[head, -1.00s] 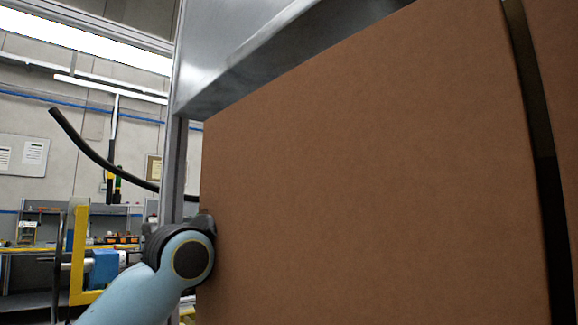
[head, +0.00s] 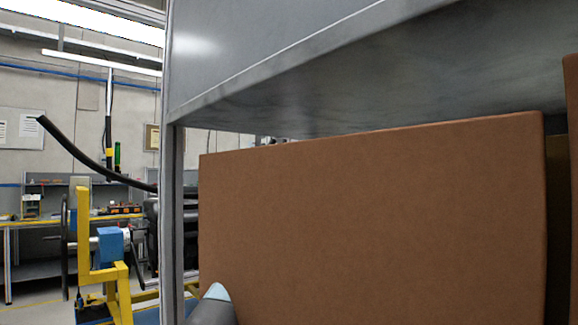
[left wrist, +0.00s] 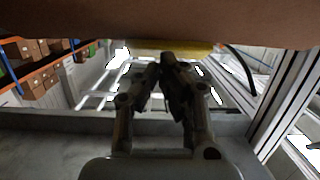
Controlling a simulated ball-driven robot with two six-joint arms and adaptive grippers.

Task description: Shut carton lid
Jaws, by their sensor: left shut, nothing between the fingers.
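A large brown carton panel (head: 370,220) fills the right half of the head view, under a grey metal shelf (head: 270,60). I cannot tell for certain whether this panel is the lid. My left arm (head: 213,308) shows only as a small part at the panel's lower left edge; its gripper is hidden there. In the left wrist view my left gripper (left wrist: 168,72) has its fingers together with nothing between them. A brown carton surface (left wrist: 170,22) spans the top of that view, and I cannot tell whether the fingers touch it. My right gripper is not in view.
A metal post (head: 172,220) stands at the panel's left. A second brown panel (head: 571,150) is at the right edge, past a dark gap. A yellow stand (head: 84,245) and workbench are in the left background. Racks with boxes (left wrist: 30,55) show in the left wrist view.

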